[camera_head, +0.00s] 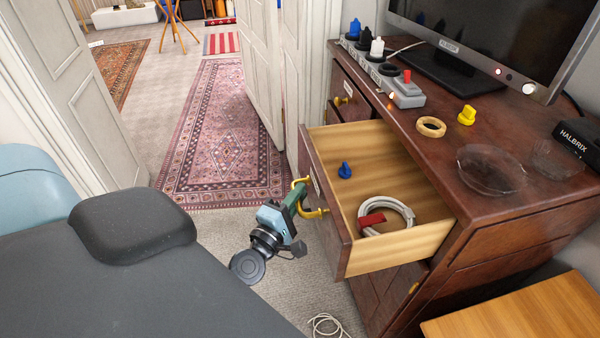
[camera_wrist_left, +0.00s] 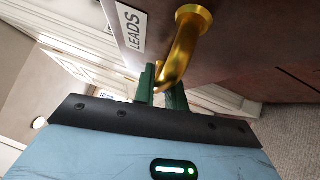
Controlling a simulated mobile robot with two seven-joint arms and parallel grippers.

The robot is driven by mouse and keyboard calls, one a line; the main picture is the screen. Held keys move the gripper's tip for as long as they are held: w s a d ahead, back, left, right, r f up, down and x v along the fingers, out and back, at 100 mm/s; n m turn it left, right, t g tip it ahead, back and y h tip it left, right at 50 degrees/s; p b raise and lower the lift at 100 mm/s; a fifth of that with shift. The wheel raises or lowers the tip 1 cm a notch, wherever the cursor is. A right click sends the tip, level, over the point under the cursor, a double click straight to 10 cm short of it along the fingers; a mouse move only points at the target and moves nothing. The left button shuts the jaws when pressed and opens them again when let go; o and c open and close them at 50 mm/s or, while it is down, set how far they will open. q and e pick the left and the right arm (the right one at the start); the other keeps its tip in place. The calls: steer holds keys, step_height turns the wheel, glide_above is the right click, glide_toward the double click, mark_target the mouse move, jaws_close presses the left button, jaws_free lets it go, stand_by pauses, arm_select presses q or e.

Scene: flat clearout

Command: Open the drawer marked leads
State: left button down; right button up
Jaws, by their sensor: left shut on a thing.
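The leads drawer (camera_head: 334,233) stands pulled out from the dark wood cabinet. Its light wooden inside holds a coiled pale cable with a red part (camera_head: 387,214) and a small blue item (camera_head: 345,170). In the left wrist view the label LEADS (camera_wrist_left: 131,27) shows on the drawer front. My left gripper (camera_head: 301,196) is at the drawer front, shut on the brass handle (camera_head: 313,212). The handle also shows in the left wrist view (camera_wrist_left: 186,45), between the green fingers (camera_wrist_left: 160,84). My right gripper is not in view.
A second drawer with a brass knob (camera_head: 342,100) is closed at the left. The cabinet top holds a power strip (camera_head: 402,93), a tan ring (camera_head: 431,127), a yellow plug (camera_head: 467,115), a glass dish (camera_head: 490,168) and a monitor. A pale cable (camera_head: 327,325) lies on the carpet.

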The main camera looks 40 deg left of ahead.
arm_select(q)
steer(key=c, duration=1.5)
jaws_free()
steer(key=shift+o, duration=0.2)
steer(key=shift+s, duration=0.1)
